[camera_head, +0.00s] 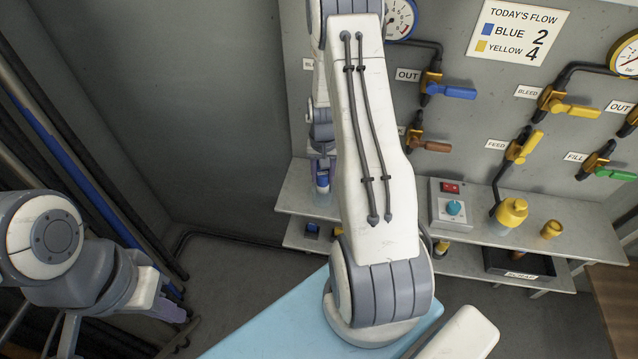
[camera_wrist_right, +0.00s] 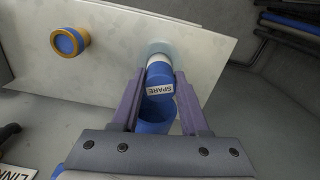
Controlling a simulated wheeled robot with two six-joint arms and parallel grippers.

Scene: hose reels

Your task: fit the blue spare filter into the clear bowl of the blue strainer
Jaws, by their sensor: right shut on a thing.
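My right gripper (camera_wrist_right: 157,88) is shut on the blue spare filter (camera_wrist_right: 160,80), which has a white "SPARE" label. The filter's far end overlaps the pale clear bowl (camera_wrist_right: 157,47) on the shelf; I cannot tell how deep it sits. In the head view the filter (camera_head: 322,180) is upright, directly above or in the bowl (camera_head: 322,199), below my right gripper (camera_head: 322,160). A blue round piece (camera_wrist_right: 155,113) shows between the fingers, closer to the camera. My left gripper (camera_head: 172,310) is low at the left, away from the shelf; its jaw opening is unclear.
A blue disc with a yellow ring (camera_wrist_right: 68,43) is on the shelf (camera_head: 290,200). A control box (camera_head: 455,205), a yellow fitting (camera_head: 510,212) and a dark tray (camera_head: 517,264) are to the right. My right arm hides much of the wall behind.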

